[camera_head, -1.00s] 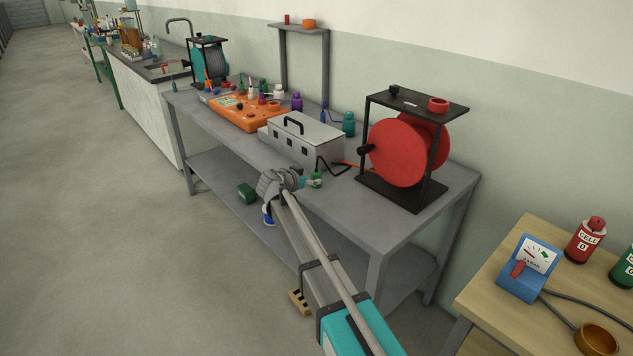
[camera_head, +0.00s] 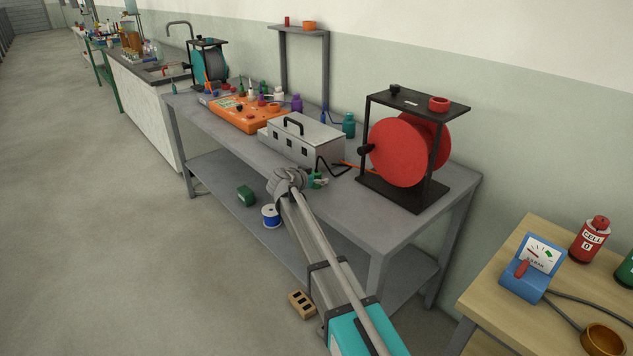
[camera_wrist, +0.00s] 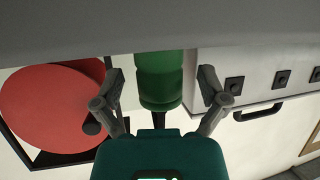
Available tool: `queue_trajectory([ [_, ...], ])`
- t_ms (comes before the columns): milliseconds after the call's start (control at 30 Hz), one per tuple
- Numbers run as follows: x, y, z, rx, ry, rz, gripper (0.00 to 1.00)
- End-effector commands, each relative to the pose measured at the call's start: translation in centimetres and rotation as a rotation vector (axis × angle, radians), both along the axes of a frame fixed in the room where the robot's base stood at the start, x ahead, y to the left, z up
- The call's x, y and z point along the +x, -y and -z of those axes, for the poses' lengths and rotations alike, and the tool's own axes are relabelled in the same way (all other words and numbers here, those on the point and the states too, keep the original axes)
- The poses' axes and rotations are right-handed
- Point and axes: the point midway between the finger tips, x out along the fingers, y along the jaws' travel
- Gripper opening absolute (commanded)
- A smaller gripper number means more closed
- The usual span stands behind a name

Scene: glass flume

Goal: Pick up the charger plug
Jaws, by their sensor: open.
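My gripper (camera_wrist: 161,74) is open, with one finger on each side and visible gaps to the plug. In the head view my wrist is just left of the plug and partly covers it; my gripper (camera_head: 305,182) is hard to make out there.
The metal box (camera_head: 302,140) with black handle stands behind the plug, and a black cable (camera_head: 335,168) lies beside it. A red reel in a black frame (camera_head: 405,150) stands to the right. The bench front (camera_head: 355,215) is clear.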

Motion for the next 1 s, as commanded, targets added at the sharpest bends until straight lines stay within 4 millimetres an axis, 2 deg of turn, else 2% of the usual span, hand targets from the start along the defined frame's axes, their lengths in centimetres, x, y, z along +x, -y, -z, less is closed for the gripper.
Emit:
queue_trajectory([
  [33, -0.01, 0.0, 0.0, 0.0, 0.0, 0.0, 0.93],
  [67, -0.01, 0.0, 0.0, 0.0, 0.0, 0.0, 0.87],
  [533, -0.01, -0.02, 0.01, 0.0, 0.0, 0.0, 0.0],
  [1000, 0.0, -0.03, -0.48, 0.0, 0.0, 0.0, 0.0],
])
